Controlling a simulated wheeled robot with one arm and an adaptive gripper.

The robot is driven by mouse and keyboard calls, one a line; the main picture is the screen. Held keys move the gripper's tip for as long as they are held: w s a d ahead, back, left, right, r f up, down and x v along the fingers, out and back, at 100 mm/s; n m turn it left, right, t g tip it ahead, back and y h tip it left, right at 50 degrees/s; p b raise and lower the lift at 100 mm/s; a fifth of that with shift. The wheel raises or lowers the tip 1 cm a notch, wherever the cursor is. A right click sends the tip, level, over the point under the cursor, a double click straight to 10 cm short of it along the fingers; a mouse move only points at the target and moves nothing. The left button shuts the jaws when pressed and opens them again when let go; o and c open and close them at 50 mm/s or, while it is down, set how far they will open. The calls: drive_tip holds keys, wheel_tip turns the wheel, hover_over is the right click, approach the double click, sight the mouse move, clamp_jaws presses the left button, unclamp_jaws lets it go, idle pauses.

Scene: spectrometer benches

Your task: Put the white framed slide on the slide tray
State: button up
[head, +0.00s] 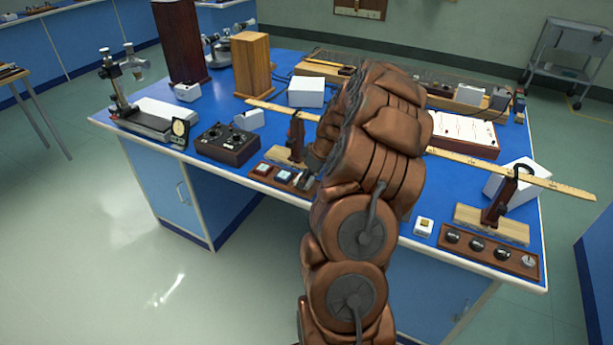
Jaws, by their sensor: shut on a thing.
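The dark brown slide tray (272,178) lies at the near edge of the blue bench, left of my arm. My gripper (304,181) is low over the tray's right end. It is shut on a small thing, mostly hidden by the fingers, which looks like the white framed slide. I cannot tell whether it touches the tray.
A wooden stand with a dark clamp (295,140) is close behind the tray, under a long ruler (520,177). A dark control box (227,145) stands to the left.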

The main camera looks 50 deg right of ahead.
drive_tip(key=shift+f, duration=0.4)
drive_tip(key=shift+f, duration=0.2)
drive_tip(key=o, duration=1.2)
drive_tip(key=shift+r, duration=0.1)
drive_tip(key=shift+o, duration=0.2)
drive_tip(key=shift+r, duration=0.15)
drive_tip(key=b+v, duration=0.3)
drive_tip(key=v, duration=0.9)
drive_tip(key=s+a+r+g+y, duration=0.1)
drive_tip(key=s+a+r+g, duration=0.1)
drive_tip(key=a, duration=1.2)
drive_tip(key=s+a+r+g, duration=0.1)
drive_tip(key=s+a+r, duration=0.2)
drive_tip(key=a, duration=1.2)
drive_tip(key=s+a+f+m+g+h, duration=0.1)
drive_tip(key=s+a, duration=0.3)
drive_tip(key=s, duration=0.6)
drive_tip(key=s+a+f+m+g+h, duration=0.1)
drive_tip(key=s+a, duration=0.4)
drive_tip(key=s, duration=0.5)
drive_tip(key=shift+s+a+f+m+g, duration=0.35)
drive_tip(key=shift+f+m+g, duration=0.2)
drive_tip(key=shift+m, duration=0.15)
